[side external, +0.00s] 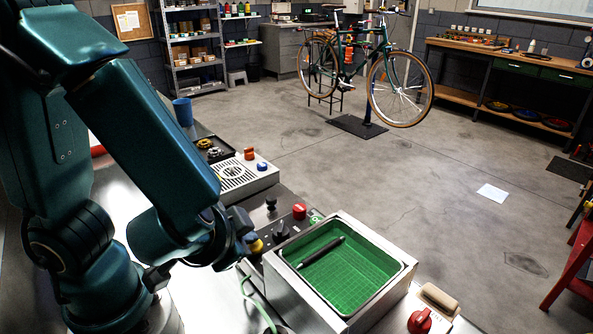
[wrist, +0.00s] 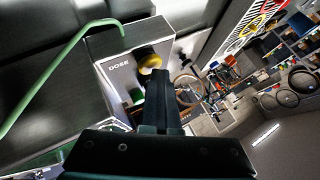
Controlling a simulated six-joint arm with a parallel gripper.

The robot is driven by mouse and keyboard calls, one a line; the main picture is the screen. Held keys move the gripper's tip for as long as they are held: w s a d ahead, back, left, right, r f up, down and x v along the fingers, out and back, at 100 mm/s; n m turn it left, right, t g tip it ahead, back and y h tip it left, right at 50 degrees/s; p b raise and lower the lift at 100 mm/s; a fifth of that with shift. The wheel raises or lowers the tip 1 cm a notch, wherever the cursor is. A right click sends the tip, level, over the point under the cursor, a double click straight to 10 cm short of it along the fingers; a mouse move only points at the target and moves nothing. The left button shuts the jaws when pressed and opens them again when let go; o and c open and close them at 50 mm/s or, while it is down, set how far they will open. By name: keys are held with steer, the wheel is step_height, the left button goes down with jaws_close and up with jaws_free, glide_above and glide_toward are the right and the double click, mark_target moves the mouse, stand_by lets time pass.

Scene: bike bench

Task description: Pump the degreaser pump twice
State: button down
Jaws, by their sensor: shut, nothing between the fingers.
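The pump's round yellow button (wrist: 149,60) sits on a grey panel marked DOSE in the wrist view. The button also shows in the side view (side external: 255,245), partly hidden by my gripper (side external: 245,238). In the wrist view my gripper (wrist: 156,76) is shut and empty, its dark fingertips just at the button's lower edge. I cannot tell if they touch it. A green tube (wrist: 52,85) bends out from the top of the panel block.
A metal basin (side external: 283,285) with a green floor stands to the right, a black pen-like tool (side external: 320,252) in it. A black knob (side external: 281,230), a red button (side external: 299,211) and a vented unit (side external: 240,178) stand close behind. A red knob (side external: 419,320) is at the front right.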

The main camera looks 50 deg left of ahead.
steer(key=shift+f, duration=0.55)
stand_by(0.4)
steer(key=shift+s+r, duration=0.1)
steer(key=shift+r, duration=3.35)
